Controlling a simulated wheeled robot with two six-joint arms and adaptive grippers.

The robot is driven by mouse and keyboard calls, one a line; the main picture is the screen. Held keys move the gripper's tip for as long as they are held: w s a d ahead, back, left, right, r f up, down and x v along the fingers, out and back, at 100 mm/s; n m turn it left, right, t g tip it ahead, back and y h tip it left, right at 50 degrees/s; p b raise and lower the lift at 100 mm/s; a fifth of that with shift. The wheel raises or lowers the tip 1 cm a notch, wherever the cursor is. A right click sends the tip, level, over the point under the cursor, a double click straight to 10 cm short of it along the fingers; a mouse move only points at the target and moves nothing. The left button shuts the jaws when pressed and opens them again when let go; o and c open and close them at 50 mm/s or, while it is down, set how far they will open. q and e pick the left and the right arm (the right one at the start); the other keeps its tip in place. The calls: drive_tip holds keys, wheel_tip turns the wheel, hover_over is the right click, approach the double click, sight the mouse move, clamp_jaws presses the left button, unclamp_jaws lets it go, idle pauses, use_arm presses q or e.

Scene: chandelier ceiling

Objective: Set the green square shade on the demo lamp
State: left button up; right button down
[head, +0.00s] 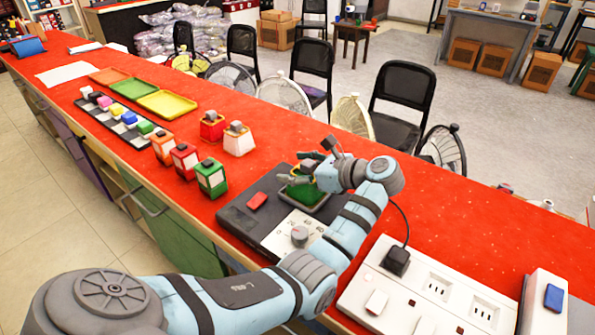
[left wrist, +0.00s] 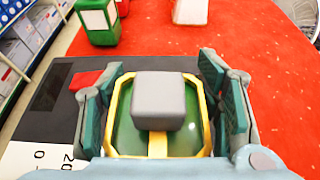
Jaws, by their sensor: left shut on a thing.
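My left gripper (head: 303,178) is over the dark board with a dial (head: 262,222), at the counter's middle. In the left wrist view its fingers (left wrist: 160,110) close on both sides of a yellow-rimmed piece (left wrist: 110,125) with a grey block-shaped knob (left wrist: 158,95) on top. Green shows inside the yellow rim. In the head view a green square area (head: 305,196) shows on the board, just below the gripper. I cannot tell whether the held piece touches it. The gripper hides part of the piece. No lamp or shade is clearly recognisable. My right gripper is out of view.
Green, red and orange boxes (head: 211,178) stand left of the board on the red counter (head: 150,210), with red and white boxes behind. Coloured trays (head: 167,103) and a row of small blocks lie farther left. A white socket panel (head: 435,290) is at right.

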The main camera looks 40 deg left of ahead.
use_arm(q)
drive_tip(key=o, duration=1.2)
drive_tip(key=p+v, duration=0.2)
drive_tip(key=v, duration=1)
drive_tip(key=shift+r, duration=0.15)
